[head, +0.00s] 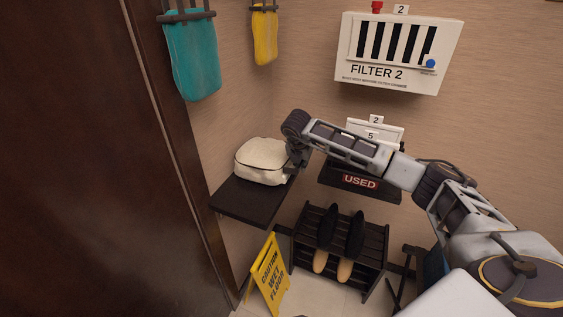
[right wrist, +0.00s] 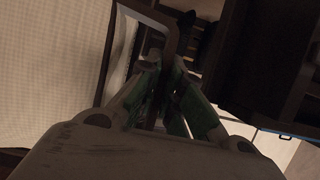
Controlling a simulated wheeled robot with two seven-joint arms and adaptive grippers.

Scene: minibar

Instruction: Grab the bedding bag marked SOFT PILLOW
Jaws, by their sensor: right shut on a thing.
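A cream-white soft bag (head: 262,161) sits on a dark wall shelf (head: 236,205) at the left of the head view. I cannot read any marking on it. My right arm reaches in from the right, and my right gripper (head: 296,155) is at the bag's right side. In the right wrist view the fingers of the gripper (right wrist: 165,95) are closed together. They are beside a pale surface and a strap-like band, and the view is too dark to tell what exactly lies between them. My left gripper is out of view.
A teal bag (head: 191,55) and a yellow bag (head: 265,35) hang above. A filter box (head: 398,52) is on the wall. A shelf marked USED (head: 360,182) is behind my arm. Below are a shoe rack (head: 340,245) and a yellow wet-floor sign (head: 268,272). A dark door stands left.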

